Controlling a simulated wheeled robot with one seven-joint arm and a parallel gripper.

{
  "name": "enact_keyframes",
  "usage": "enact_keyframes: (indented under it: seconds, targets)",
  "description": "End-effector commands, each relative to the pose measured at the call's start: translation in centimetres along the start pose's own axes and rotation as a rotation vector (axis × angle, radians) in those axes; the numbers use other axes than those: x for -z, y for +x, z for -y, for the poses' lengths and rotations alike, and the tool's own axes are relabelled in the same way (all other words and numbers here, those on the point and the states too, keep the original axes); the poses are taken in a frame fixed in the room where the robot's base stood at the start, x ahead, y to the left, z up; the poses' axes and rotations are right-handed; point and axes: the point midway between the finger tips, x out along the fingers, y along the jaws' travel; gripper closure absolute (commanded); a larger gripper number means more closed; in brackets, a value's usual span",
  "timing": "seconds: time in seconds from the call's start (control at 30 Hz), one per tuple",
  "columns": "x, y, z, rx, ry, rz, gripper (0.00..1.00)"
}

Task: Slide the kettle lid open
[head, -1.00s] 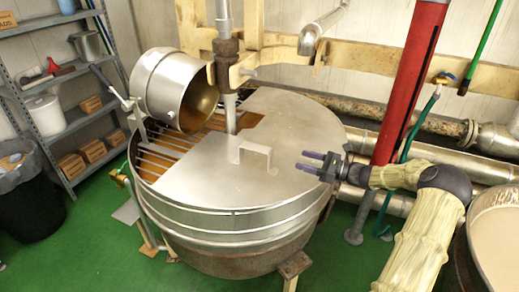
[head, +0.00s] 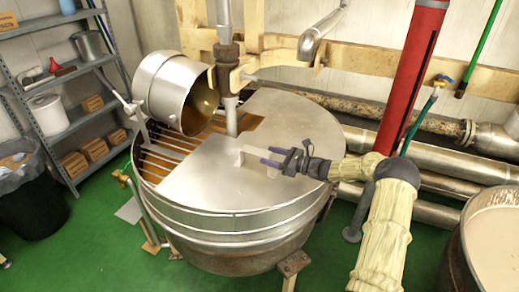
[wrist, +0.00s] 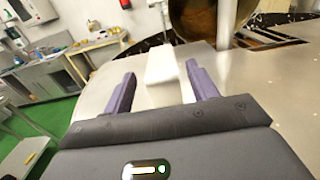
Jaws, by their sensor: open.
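The kettle (head: 225,235) is a big round metal vessel. Its flat steel lid (head: 200,178) covers most of the top, leaving a barred gap at the left. A raised handle (head: 247,155) stands on the lid, partly hidden by my gripper in the head view. My gripper (head: 272,157) is open, with its purple fingers reaching left at the handle. In the wrist view the pale handle (wrist: 161,70) lies between and beyond the two open fingers (wrist: 160,85). I cannot tell whether a finger touches it.
A tilted steel drum (head: 168,88) and a vertical shaft (head: 228,60) stand at the kettle's back. A red column (head: 412,70) and pipes (head: 450,160) are behind my arm. A vat (head: 495,240) is at the right. Green floor is clear at front left.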

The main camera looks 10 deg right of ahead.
Motion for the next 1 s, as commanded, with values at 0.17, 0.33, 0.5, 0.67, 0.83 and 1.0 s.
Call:
enact_keyframes:
  seconds: [0.17,0.33,0.5,0.67,0.83,1.0]
  targets:
    - [-0.3,3.1,0.0,0.000,-0.001,0.000,0.42]
    - [-0.1,4.7,0.0,0.001,0.000,0.001,0.42]
    - [0.0,5.0,0.1,0.002,-0.001,0.001,0.42]
    - [0.0,5.0,0.1,0.002,-0.001,0.000,0.44]
    - [0.0,5.0,0.1,0.001,-0.001,0.000,0.77]
    - [0.0,5.0,0.1,0.001,-0.001,0.000,1.00]
